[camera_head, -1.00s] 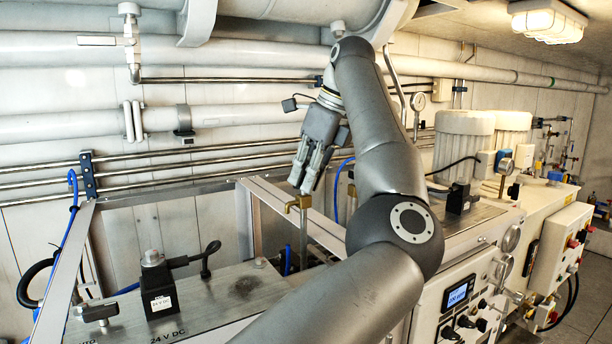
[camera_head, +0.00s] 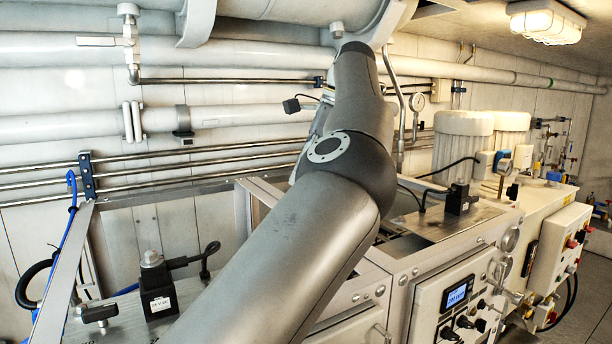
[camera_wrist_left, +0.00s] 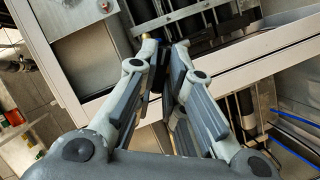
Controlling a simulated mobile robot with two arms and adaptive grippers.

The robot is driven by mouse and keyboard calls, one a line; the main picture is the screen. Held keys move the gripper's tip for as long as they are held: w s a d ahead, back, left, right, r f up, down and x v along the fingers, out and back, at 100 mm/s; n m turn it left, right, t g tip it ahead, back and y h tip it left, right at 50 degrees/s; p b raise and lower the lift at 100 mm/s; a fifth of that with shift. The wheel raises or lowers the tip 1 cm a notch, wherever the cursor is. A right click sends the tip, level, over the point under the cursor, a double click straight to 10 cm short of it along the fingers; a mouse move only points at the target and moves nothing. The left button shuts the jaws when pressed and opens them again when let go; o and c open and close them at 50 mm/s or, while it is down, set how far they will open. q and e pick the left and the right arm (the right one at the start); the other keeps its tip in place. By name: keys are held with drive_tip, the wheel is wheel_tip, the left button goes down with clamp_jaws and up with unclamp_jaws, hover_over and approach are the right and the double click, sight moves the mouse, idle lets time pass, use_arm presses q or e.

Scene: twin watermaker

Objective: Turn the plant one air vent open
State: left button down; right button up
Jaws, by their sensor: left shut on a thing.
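The plant one air vent is hidden behind my left arm in the head view. In the left wrist view a small brass-coloured piece of the vent (camera_wrist_left: 146,37) shows at the fingertips, mostly covered by them. My left gripper (camera_wrist_left: 165,48) is shut on the vent, its fingers converging at the tips. In the head view only a little of the left gripper's wrist end shows behind the arm, and its fingers are hidden. My right gripper is not in view.
A metal frame panel (camera_head: 345,308) and a control box with a display (camera_head: 457,297) lie to the right of the arm. A black 24 V DC connector (camera_head: 157,290) stands at the left. Pipes (camera_head: 230,118) run along the back wall.

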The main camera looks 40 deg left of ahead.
use_arm(q)
drive_tip(key=shift+r, duration=0.2)
idle(0.3)
drive_tip(key=c, duration=1.5)
unclamp_jaws()
drive_tip(key=shift+w+f, duration=0.1)
drive_tip(key=shift+f+m, duration=0.1)
drive_tip(key=shift+m, duration=0.8)
